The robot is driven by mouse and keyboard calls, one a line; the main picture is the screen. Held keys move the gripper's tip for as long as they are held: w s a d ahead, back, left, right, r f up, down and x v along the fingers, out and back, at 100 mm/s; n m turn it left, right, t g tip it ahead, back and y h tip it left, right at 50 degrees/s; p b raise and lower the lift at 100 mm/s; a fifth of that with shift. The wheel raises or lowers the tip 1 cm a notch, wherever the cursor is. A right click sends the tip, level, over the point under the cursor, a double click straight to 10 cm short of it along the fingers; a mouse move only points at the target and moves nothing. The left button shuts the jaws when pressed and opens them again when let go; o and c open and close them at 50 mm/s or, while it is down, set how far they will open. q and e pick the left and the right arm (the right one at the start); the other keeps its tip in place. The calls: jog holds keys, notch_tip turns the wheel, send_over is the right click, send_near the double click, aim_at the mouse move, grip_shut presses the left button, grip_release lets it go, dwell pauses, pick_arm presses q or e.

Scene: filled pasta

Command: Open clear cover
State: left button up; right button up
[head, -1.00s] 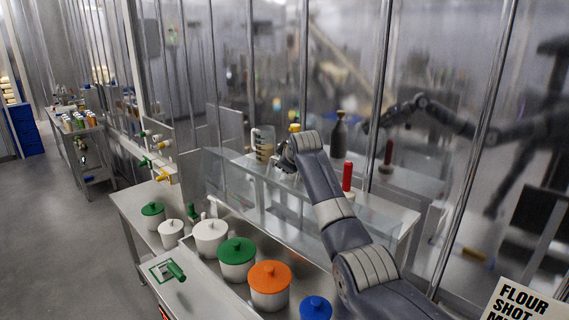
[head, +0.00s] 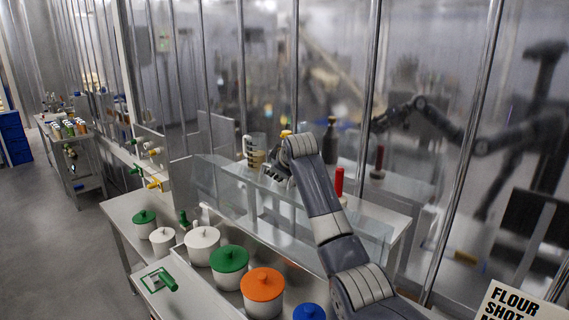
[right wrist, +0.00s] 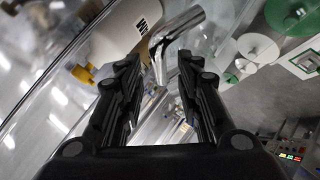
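The clear cover (head: 225,180) is a long transparent panel over the counter behind the row of pots in the head view. It looks lowered, though its edges are hard to make out. My right gripper (head: 277,173) is above the cover, near its upper edge; its fingers are small and partly hidden by my wrist. In the right wrist view my right gripper (right wrist: 157,75) is open, its two dark fingers apart. A shiny bent metal tube (right wrist: 176,42) shows beyond and between the fingertips; I cannot tell whether they touch it. My left gripper is not in view.
Lidded pots, including a green-lidded one (head: 230,264) and an orange-lidded one (head: 262,290), line the front counter. A measuring jug (head: 257,152), a dark bottle (head: 330,142) and a red-handled item (head: 339,182) stand behind the cover. Reflective wall panels close off the back.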

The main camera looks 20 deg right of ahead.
jog(key=v, duration=0.8)
jog(key=shift+s+a+r, duration=0.1)
dwell(0.4)
